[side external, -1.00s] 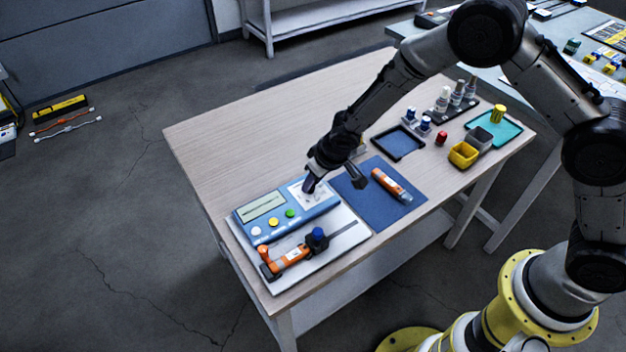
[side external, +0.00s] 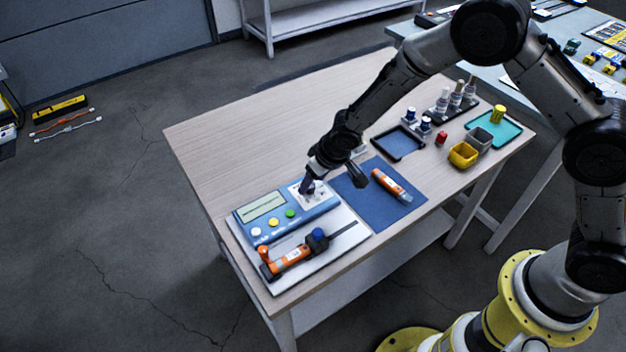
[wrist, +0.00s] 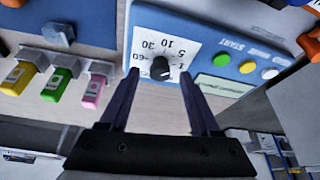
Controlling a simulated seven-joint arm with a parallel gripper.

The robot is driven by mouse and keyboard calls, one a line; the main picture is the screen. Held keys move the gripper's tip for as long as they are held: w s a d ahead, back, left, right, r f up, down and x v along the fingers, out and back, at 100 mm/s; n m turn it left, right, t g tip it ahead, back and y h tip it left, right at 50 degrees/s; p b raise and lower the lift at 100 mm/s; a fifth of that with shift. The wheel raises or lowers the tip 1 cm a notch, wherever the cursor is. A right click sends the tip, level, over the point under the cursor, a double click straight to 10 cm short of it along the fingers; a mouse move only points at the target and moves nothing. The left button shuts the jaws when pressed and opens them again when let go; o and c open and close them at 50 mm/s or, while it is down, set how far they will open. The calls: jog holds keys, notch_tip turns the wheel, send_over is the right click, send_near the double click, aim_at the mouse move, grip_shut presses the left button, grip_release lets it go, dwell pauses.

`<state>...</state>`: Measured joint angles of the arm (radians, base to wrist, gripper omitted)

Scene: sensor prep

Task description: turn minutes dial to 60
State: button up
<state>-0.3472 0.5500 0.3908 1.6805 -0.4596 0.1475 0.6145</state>
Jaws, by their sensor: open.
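A blue timer device (side external: 262,229) sits on a white board on the table, with a display and several coloured buttons. In the wrist view, its black dial knob (wrist: 161,69) sits on a white scale panel (wrist: 176,45) with marks including 5, 10, 30 and 60. The image is upside down there, and I cannot tell exactly which mark the knob points to. My gripper (wrist: 160,80) is open, with one finger on each side of the knob; contact is not clear. In the side view, my gripper (side external: 306,188) is over the device's right end and hides the knob.
An orange tool (side external: 290,257) lies on the white board in front of the device. An orange marker-like item (side external: 391,184) lies on a blue mat (side external: 365,212) to the right. Yellow and grey bins (side external: 463,155) stand farther right. The table's far left is clear.

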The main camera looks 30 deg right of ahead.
jog(key=a+v, duration=0.1)
jog(key=v, duration=1.2)
jog(key=shift+d+r, duration=0.3)
jog(key=shift+d, duration=0.2)
jog(key=w+d+m+g+y, duration=0.2)
jog(key=w+d+m, duration=0.1)
jog(key=m, duration=0.7)
jog(key=w+d+m+g+y, duration=0.2)
jog(key=w+m+g, duration=0.1)
jog(key=m, duration=0.7)
jog(key=x, duration=1.4)
jog(key=shift+w+d+f, duration=0.1)
jog(key=shift+w+d, duration=0.15)
jog(key=shift+w, duration=0.1)
grip_shut()
